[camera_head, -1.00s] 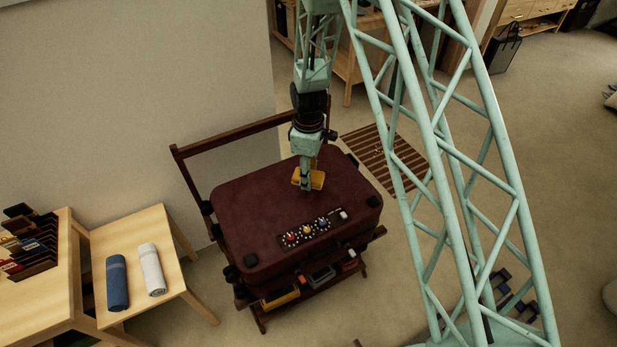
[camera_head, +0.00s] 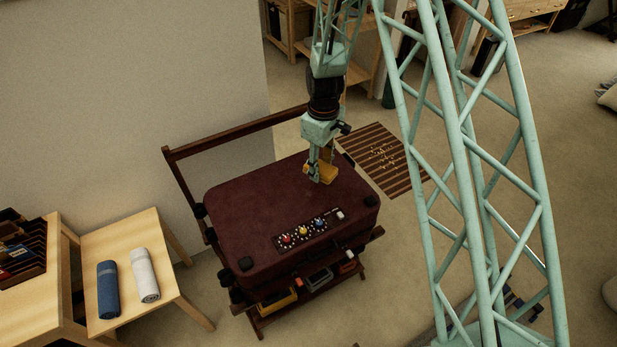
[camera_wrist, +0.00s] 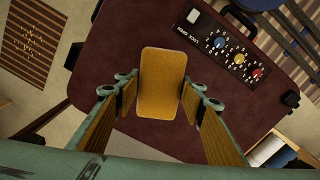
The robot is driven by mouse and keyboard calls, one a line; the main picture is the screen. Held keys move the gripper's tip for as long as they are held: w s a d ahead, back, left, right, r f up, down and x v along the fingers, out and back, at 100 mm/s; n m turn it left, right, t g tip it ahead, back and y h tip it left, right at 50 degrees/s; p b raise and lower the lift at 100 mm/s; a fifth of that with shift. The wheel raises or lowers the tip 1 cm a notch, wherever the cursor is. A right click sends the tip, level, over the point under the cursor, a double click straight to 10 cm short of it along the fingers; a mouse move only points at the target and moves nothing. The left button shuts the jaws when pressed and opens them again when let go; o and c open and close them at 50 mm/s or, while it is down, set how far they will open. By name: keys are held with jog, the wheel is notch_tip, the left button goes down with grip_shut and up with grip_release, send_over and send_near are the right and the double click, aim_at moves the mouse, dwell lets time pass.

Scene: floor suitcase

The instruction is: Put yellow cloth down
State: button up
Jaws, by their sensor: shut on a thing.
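The yellow cloth (camera_head: 322,174) is a small folded pad over the far right part of the dark red suitcase top (camera_head: 255,205). My gripper (camera_head: 321,168) points down and is shut on the cloth, with a finger on each side of it. In the wrist view the cloth (camera_wrist: 162,83) shows between the fingertips, with the suitcase top (camera_wrist: 130,40) beneath. I cannot tell whether the cloth touches the suitcase.
A panel with coloured knobs (camera_head: 306,232) sits on the suitcase's near side. The wooden stand's rail (camera_head: 235,133) rises behind. A blue roll (camera_head: 108,290) and a white roll (camera_head: 145,275) lie on a bench at left. A striped mat (camera_head: 385,158) lies beyond.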

jog(key=d+r+m+b, duration=0.5)
jog(key=d+m, duration=0.5)
jog(key=d, duration=0.4)
jog(key=shift+d+r+m+b, duration=0.2)
jog(key=shift+d+m+b, duration=0.15)
jog(key=shift+b, duration=0.55)
jog(key=shift+s+a, duration=0.1)
